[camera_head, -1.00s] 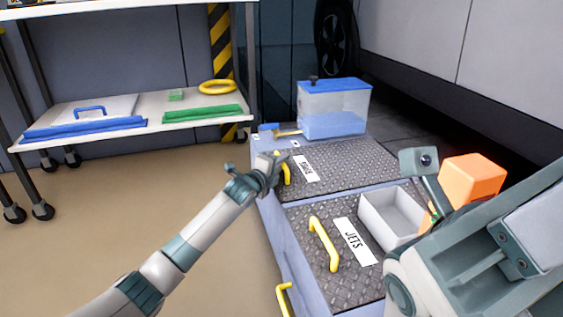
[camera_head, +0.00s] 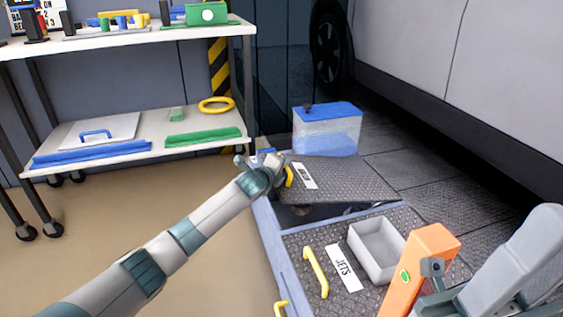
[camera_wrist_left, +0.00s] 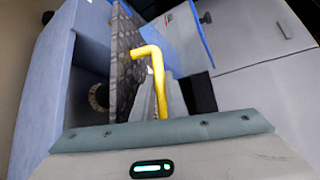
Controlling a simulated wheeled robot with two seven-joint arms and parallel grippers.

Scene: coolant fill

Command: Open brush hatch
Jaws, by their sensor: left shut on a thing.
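The brush hatch (camera_head: 345,179) is a dark tread-plate lid with a white label and a yellow handle (camera_head: 289,176). It is tilted up, with a dark gap under its near edge. My left gripper (camera_head: 276,170) is shut on the yellow handle at the lid's left side. In the left wrist view the handle (camera_wrist_left: 155,75) stands between the fingers, and the raised lid (camera_wrist_left: 127,60) shows beside an open compartment (camera_wrist_left: 92,85) with a round part inside. My right arm is at the lower right; its fingers are not clearly seen.
The closed JETS hatch (camera_head: 305,245) lies in front, with a grey open bin (camera_head: 378,250) on it. An orange block (camera_head: 425,262) is at the right. A blue-lidded clear tank (camera_head: 327,130) stands behind the hatch. A shelf (camera_head: 140,150) is at the left.

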